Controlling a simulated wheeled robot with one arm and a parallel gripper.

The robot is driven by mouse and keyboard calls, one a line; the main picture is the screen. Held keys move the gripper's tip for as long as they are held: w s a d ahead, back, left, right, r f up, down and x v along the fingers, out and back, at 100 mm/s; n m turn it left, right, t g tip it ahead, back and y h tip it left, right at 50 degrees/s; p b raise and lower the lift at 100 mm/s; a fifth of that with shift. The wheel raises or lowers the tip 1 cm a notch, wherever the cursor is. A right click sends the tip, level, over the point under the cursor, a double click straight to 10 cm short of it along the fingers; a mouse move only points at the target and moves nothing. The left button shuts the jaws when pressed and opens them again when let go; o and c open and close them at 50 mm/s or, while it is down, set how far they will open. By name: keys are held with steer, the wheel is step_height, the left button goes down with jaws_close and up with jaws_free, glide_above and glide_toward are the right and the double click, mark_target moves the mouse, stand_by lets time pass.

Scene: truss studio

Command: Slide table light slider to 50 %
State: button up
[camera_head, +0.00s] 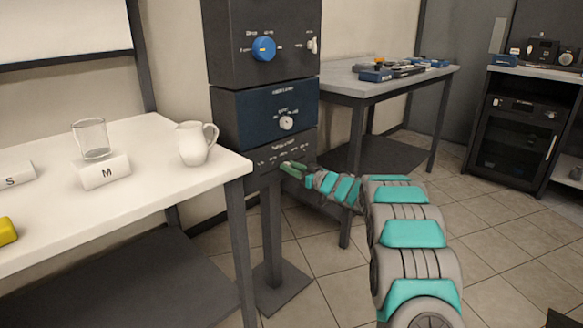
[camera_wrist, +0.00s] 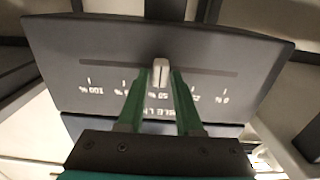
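The table light slider's grey knob (camera_wrist: 160,72) sits on a dark panel (camera_wrist: 85,50) in the wrist view, in line with the 50 % mark. The scale shows upside down, with 100 % at the left and 0 % at the right. My gripper (camera_wrist: 161,76) has its two green fingers on either side of the knob, very close to it. I cannot tell whether they touch it. In the head view my gripper (camera_head: 293,169) reaches the lowest box (camera_head: 284,152) of the dark column, where the knob is hidden or too small to see.
Above are a blue box with a white knob (camera_head: 286,123) and a box with a blue dial (camera_head: 263,48). A white table (camera_head: 135,205) at left holds a pitcher (camera_head: 195,145), a glass (camera_head: 91,138) and an M block (camera_head: 103,171). A grey table (camera_head: 432,75) stands behind right.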

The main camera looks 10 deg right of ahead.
steer(key=shift+o, duration=1.2)
steer(key=v, duration=0.7)
steer(key=shift+s+d+b, duration=0.25)
steer(key=shift+s+b, duration=0.05)
steer(key=shift+b, duration=0.05)
